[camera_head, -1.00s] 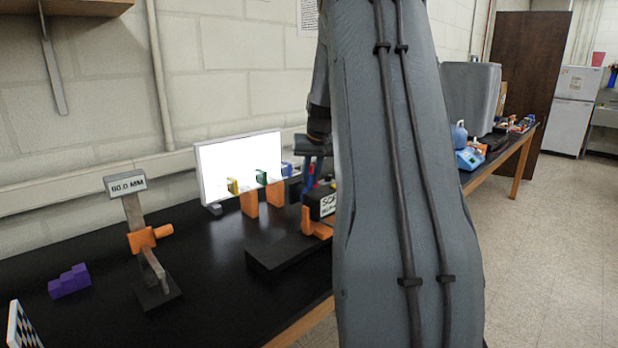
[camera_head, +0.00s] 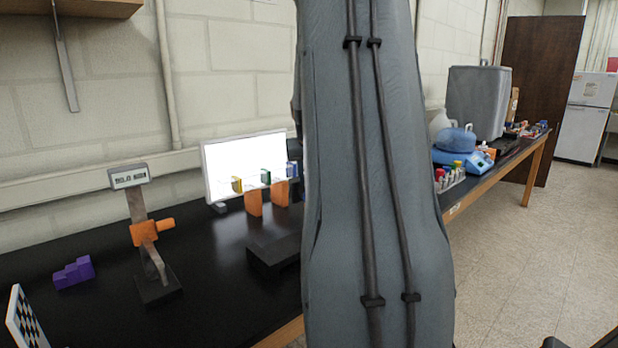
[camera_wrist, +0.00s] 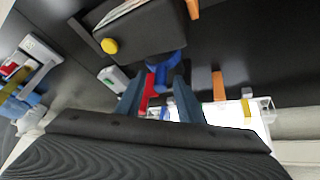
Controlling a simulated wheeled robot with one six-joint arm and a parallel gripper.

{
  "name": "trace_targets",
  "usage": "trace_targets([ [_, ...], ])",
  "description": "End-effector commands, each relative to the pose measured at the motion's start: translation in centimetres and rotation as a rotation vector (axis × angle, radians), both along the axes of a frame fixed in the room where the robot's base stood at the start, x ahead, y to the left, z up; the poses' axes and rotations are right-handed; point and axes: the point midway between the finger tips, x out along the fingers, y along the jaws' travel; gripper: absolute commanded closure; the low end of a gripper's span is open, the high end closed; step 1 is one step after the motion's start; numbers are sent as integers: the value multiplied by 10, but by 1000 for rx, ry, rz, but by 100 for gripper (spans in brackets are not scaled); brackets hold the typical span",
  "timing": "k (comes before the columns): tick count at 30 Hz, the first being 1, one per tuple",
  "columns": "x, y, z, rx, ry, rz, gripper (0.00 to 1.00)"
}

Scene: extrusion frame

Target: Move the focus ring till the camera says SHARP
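The camera is a black box (camera_wrist: 148,30) at the top of the wrist view, with a yellow knob (camera_wrist: 110,46). A blue ring (camera_wrist: 165,68) sits at its near end, and I take it for the focus ring. A red piece (camera_wrist: 147,90) shows below it. My gripper (camera_wrist: 160,78) has its two blue-grey fingers apart, one on each side of the ring. I cannot tell whether they touch it. In the head view my arm hides the camera and gripper; only part of the black base (camera_head: 275,252) shows. The readout word cannot be read now.
A lit white panel (camera_head: 222,158) stands behind orange posts (camera_head: 254,203) with small coloured blocks. A stand with a display (camera_head: 130,177), purple steps (camera_head: 73,272) and a checkered board (camera_head: 22,322) are at left.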

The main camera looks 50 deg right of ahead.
Motion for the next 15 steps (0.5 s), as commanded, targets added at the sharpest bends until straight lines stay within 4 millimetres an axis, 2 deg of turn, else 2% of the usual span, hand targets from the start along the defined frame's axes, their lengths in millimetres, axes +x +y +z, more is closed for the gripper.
trace_targets([
  [8,0,2,2,0,-1,1,66],
  [15,-9,12,28,-3,-4,2,66],
])
